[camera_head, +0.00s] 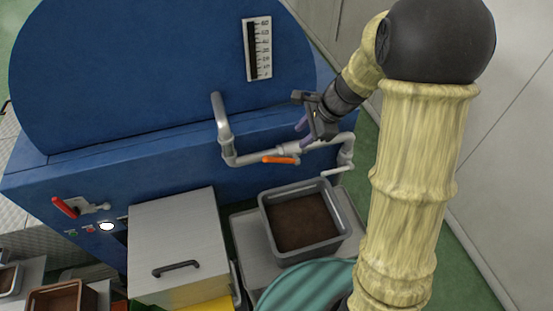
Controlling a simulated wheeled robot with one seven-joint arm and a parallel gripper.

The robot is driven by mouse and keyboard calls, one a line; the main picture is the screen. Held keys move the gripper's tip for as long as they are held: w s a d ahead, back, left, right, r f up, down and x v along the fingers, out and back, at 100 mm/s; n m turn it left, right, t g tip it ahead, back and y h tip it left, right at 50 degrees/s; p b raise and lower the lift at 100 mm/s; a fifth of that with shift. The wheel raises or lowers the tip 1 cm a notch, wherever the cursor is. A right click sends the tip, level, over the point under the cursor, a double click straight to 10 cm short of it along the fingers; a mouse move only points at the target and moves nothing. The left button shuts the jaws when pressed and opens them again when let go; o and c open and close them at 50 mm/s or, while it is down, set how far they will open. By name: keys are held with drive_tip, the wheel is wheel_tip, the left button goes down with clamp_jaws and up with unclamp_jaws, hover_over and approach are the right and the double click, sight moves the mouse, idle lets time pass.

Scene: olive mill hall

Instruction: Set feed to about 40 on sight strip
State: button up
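The sight strip (264,47) is a white upright scale on the blue machine's round face. An orange valve handle (281,160) lies roughly level along the grey pipe (242,159) below the strip. A red lever (65,207) sits on the machine's front at the left. My gripper (300,134) is just above and right of the orange handle, apart from it in the picture. Its two purple fingers look spread, with nothing seen between them.
A grey crate (271,242) with dark brown contents stands below the pipe. A metal cover with a black handle (175,268) is left of it. A teal round object (305,286) is at the bottom. A pale wall (510,150) is at the right.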

sight(278, 159)
drive_tip(key=p+x, duration=0.1)
drive_tip(key=x, duration=1.6)
drive_tip(key=shift+f, duration=0.15)
clamp_jaws()
